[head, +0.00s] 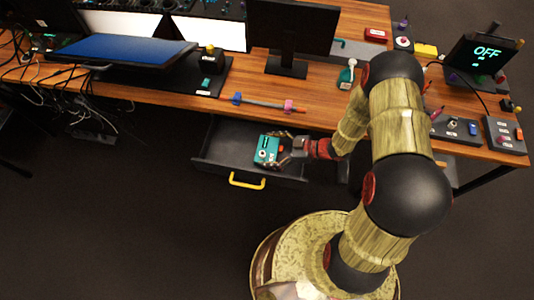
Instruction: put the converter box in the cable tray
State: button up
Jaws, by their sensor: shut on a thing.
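A teal box with a pale label and a round mark, which I take to be the converter box (266,149), is held in my gripper (281,150). My gripper comes in from the right, with its fingers shut around the box's right side. The box shows over the open dark drawer (215,163) under the desk's front edge. This drawer, with a yellow handle (247,181) on its front, may be the cable tray; no label shows. I cannot tell whether the box touches the drawer floor or hangs above it. The finger tips are partly hidden.
The wooden desk (330,121) overhangs the drawer's back. A grey rod with blue and pink clamps (262,102) lies near its front edge. Control boxes (457,128) stand at the right. Loose cables (45,85) hang at the left. Floor before the drawer is clear.

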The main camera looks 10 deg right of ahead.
notch_tip(320, 180, down, 3)
jog(key=shift+r+b, duration=0.1)
jog(key=shift+b, duration=0.45)
jog(key=o, duration=1)
jog(key=shift+r, duration=0.1)
jog(key=p+v, duration=0.4)
jog(key=v, duration=0.8)
